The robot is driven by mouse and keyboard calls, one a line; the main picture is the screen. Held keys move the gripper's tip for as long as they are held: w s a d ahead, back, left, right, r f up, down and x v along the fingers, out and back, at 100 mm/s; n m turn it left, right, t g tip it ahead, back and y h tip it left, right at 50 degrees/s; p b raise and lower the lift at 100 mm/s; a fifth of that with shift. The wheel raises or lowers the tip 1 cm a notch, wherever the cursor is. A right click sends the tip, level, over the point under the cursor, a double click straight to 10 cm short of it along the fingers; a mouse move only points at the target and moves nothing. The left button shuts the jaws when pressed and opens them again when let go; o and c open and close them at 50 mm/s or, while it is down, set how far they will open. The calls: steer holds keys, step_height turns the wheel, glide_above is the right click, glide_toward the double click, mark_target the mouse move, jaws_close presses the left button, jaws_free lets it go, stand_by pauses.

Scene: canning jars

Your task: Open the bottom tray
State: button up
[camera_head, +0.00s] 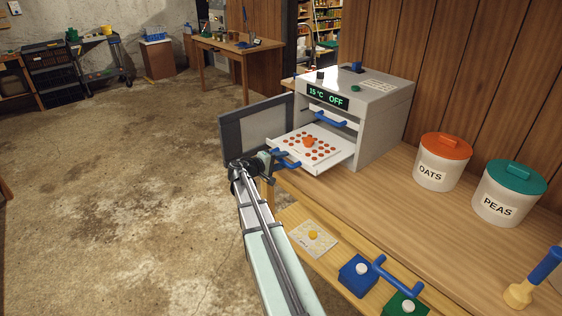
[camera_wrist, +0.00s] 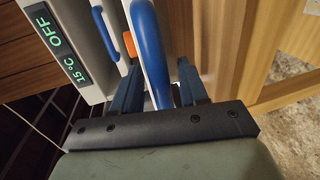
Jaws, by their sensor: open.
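The bottom tray (camera_head: 341,158) sticks out of the front of the white dehydrator box (camera_head: 382,122). It is white, with rows of orange-red round pieces and a larger orange thing (camera_head: 309,141) on top. Its blue bar handle (camera_head: 290,164) is at its front edge, and it fills the middle of the wrist view (camera_wrist: 150,50). My gripper (camera_head: 272,160) is at this handle, with its jaws open. In the wrist view its dark blue fingers (camera_wrist: 160,72) stand on either side of the handle; contact cannot be told. The upper tray's blue handle (camera_head: 331,118) sits at the box front, above the bottom tray.
The grey-framed door (camera_head: 256,130) stands swung open to the left of the box. The display (camera_head: 327,96) reads 15 °C OFF. OATS (camera_head: 443,162) and PEAS (camera_head: 508,193) jars stand right on the wooden bench (camera_head: 400,210).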

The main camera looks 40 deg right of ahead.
steer(key=shift+a, duration=0.1)
steer(key=v, duration=1.3)
steer(key=shift+a, duration=0.3)
steer(key=s+a+f+y, duration=0.45)
steer(key=a+f, duration=0.25)
steer(key=f, duration=0.3)
steer(key=s+a+f+m+g+y, duration=0.1)
steer(key=s+a+f+y, duration=0.4)
steer(key=f, duration=0.5)
steer(key=s+a+f+y, duration=0.45)
steer(key=a+f, duration=0.35)
steer(key=f, duration=0.2)
steer(key=s+a+f+g, duration=0.2)
steer(key=s+a+f, duration=0.2)
steer(key=s, duration=0.6)
steer(key=s+a+f+g+y, duration=0.1)
steer(key=s+a+f+g, duration=0.1)
steer(key=s+a+f, duration=0.2)
steer(key=s+a+f+n+g, duration=0.1)
steer(key=s+a+f, duration=0.3)
steer(key=s+f, duration=0.5)
steer(key=s, duration=0.7)
steer(key=shift+s+g+y, duration=0.3)
steer(key=shift+s+g, duration=0.05)
steer(key=shift+g, duration=0.05)
